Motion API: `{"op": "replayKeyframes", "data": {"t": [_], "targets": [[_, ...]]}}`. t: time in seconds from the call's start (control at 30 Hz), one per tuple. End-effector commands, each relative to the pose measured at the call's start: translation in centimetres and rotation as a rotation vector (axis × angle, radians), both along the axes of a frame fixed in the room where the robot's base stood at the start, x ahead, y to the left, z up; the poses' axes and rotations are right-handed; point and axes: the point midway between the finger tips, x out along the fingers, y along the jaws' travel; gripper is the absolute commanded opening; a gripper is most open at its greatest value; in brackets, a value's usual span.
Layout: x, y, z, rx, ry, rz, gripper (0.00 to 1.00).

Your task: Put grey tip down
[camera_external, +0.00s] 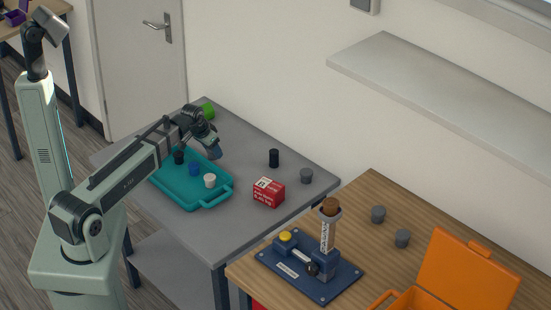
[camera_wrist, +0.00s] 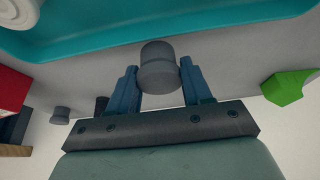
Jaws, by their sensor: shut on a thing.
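My gripper (camera_external: 213,152) is over the grey table, at the far right side of the teal tray (camera_external: 219,200). In the wrist view my gripper (camera_wrist: 160,75) is shut on a grey tip (camera_wrist: 158,68), a short round plug between its two blue fingers. I cannot make this tip out in the external view. Another grey tip (camera_external: 306,176) stands on the grey table near its right corner; a small grey tip also shows at the left of the wrist view (camera_wrist: 60,115). Two more grey tips (camera_external: 378,214) (camera_external: 402,238) stand on the wooden table.
The tray holds black (camera_external: 179,157), blue (camera_external: 194,169) and white (camera_external: 210,181) tips. A black tip (camera_external: 274,158), red box (camera_external: 268,191) and green block (camera_external: 208,110) stand around it. The wooden table has a blue fixture (camera_external: 310,270) and an orange case (camera_external: 465,275).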

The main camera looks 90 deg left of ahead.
Motion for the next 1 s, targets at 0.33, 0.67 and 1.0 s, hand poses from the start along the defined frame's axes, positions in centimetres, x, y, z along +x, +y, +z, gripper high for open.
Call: {"op": "replayKeyframes", "data": {"t": [0.33,0.67,1.0], "targets": [[0.0,0.1,5.0,0.002,-0.001,0.0,0.15],[0.0,0.0,7.0,0.0,0.0,0.0,0.15],[2.6,-0.6,7.5,-0.002,0.003,-0.061,0.15]]}}
